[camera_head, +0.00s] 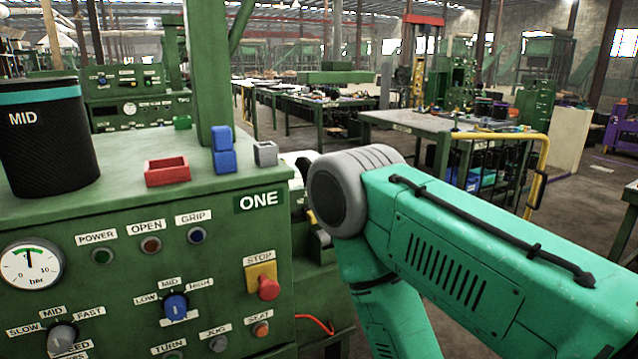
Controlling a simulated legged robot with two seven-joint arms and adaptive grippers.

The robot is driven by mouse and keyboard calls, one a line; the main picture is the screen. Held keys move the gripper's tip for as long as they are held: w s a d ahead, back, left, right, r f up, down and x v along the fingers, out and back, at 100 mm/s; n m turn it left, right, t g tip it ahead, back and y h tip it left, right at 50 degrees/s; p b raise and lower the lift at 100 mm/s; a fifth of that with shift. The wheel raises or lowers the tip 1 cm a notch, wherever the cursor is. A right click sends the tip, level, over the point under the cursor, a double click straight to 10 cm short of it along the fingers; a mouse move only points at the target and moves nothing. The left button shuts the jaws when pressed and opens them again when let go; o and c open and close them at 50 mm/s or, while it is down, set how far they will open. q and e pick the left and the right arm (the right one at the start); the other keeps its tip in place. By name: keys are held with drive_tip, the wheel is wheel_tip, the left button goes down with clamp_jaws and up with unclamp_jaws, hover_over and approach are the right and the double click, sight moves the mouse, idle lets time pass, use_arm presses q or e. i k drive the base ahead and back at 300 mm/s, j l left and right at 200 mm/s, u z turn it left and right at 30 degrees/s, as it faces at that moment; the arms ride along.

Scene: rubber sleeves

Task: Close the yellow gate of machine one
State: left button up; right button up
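Machine one (120,215) is a green cabinet at the left, with a plate reading ONE near its right edge. A yellow tubular bar (543,165), which looks like the gate, shows at the right behind my teal arm. It has a dark grip on its upright part and stands out to the right of the machine, apart from the cabinet. Its lower part and its mounting are hidden by my arm. My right arm fills the lower right, bent at a grey joint. Neither gripper is in view.
The cabinet front carries knobs, buttons, a gauge (31,265) and a red stop button (268,287). A green worktable (410,122) stands behind; bare floor shows at far right.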

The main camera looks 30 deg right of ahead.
sight(540, 171)
drive_tip(key=z, duration=2)
